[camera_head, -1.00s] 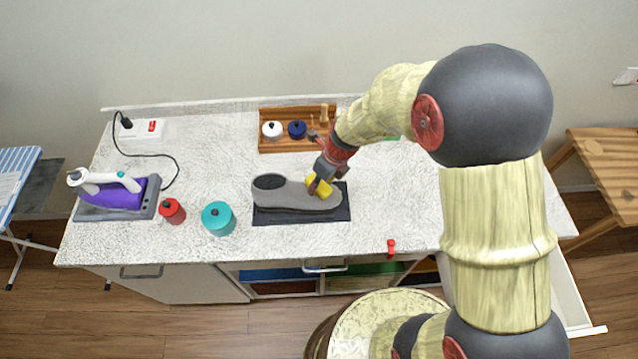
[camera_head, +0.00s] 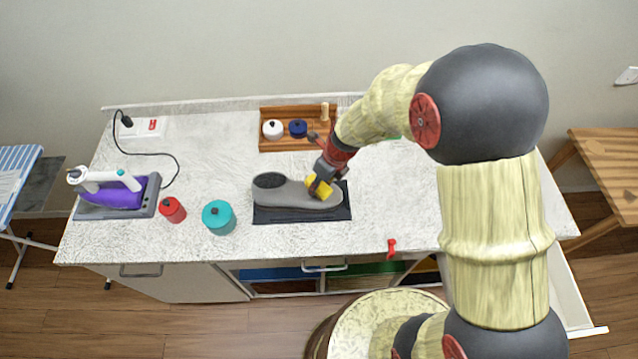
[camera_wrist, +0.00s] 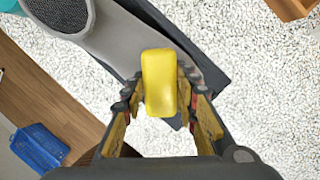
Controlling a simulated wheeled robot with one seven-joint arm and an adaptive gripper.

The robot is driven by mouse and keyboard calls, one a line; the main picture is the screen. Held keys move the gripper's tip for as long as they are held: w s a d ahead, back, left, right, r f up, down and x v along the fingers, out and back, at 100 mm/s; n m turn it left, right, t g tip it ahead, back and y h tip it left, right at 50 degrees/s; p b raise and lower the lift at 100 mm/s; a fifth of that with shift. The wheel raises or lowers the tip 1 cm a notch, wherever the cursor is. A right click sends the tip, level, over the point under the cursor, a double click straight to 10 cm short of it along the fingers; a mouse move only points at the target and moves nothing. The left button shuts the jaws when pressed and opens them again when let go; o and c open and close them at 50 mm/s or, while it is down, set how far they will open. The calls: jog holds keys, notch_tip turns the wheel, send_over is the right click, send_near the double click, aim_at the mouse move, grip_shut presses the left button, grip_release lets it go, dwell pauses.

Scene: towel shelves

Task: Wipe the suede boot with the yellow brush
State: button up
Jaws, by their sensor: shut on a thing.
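A grey suede boot (camera_head: 292,194) lies on a dark mat (camera_head: 270,217) on the white counter, its dark opening toward the left. It also shows in the wrist view (camera_wrist: 118,38). My gripper (camera_head: 318,184) is shut on the yellow brush (camera_head: 322,190), over the right part of the boot. In the wrist view the brush (camera_wrist: 159,82) sits between my two fingers (camera_wrist: 160,105) and overlaps the boot's grey upper. The brush's underside is hidden, so I cannot tell whether it touches the boot.
A wooden tray (camera_head: 280,146) with a white pot (camera_head: 272,129) and a blue pot (camera_head: 298,128) stands behind. A teal pot (camera_head: 218,217), a red pot (camera_head: 172,209) and a purple iron (camera_head: 118,192) stand left. A red clip-like thing (camera_head: 392,248) lies near the front edge. The counter right of the mat is mostly clear.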

jog(key=shift+d, duration=0.1)
jog(key=shift+d+f, duration=0.1)
jog(key=shift+d, duration=1.35)
jog(key=shift+s+d+f+p, duration=0.1)
jog(key=shift+d+f+p, duration=0.15)
jog(key=shift+d, duration=0.6)
jog(key=shift+s+d+f+p, duration=0.1)
jog(key=shift+d+f+p, duration=0.1)
jog(key=shift+d, duration=0.65)
jog(key=shift+w+a+f, duration=0.1)
